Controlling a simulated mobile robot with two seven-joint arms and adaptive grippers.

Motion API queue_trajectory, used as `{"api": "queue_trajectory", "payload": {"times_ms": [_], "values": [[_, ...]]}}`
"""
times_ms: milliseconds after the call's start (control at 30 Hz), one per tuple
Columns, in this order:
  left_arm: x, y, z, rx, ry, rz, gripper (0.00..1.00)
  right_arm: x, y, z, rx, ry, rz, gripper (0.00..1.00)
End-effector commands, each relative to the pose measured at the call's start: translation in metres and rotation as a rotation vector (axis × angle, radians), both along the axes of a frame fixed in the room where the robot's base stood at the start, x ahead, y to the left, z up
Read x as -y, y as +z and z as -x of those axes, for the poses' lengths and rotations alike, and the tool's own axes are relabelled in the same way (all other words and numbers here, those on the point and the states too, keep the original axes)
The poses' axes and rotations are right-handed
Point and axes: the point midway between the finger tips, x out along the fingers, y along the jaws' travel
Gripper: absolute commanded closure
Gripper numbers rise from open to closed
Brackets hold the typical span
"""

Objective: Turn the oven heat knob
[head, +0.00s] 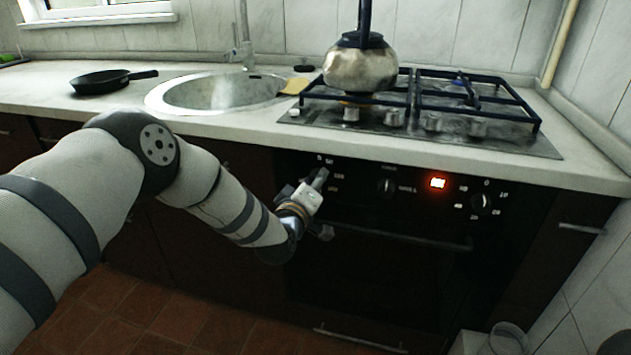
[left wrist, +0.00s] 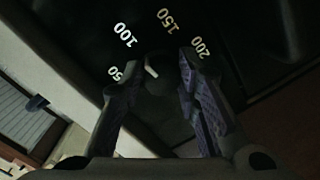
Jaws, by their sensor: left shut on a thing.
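My left gripper (head: 318,184) reaches the left end of the black oven control panel (head: 350,178). In the left wrist view, the gripper (left wrist: 158,72) is shut on a dark round knob (left wrist: 160,78) with a finger on either side. The knob's short white pointer mark faces up and slightly left, between the printed 100 and 150. The dial also shows 50 and 200. In the head view this knob is hidden behind the gripper. A middle knob (head: 386,187) and a right knob (head: 482,203) stay clear of it. My right gripper is not in view.
The oven's bar handle (head: 420,240) runs just below the panel. A red lit display (head: 437,183) sits between the other knobs. Above are the hob (head: 490,132), a kettle (head: 360,68), the sink (head: 160,97) and a black pan (head: 98,82).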

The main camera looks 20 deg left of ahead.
Motion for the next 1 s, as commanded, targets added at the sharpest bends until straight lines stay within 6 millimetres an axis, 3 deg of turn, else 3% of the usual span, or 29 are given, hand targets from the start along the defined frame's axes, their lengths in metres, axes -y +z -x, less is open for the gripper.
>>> {"api": "queue_trajectory", "payload": {"times_ms": [633,667,700,733,1000], "values": [[-0.0010,-0.0021,0.0006,-0.005,0.002,-0.042,0.98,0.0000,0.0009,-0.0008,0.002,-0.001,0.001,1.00],[-0.0010,-0.0021,0.0006,-0.005,0.002,-0.041,0.64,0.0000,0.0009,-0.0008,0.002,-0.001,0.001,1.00],[-0.0009,-0.0020,0.0005,-0.005,0.002,-0.041,0.55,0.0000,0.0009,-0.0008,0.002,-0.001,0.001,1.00],[-0.0010,-0.0019,0.0005,-0.004,0.003,-0.041,0.51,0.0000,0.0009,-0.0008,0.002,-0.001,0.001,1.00],[-0.0004,-0.0007,0.0006,-0.002,0.001,-0.040,0.51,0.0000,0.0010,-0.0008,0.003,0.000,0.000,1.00]]}}
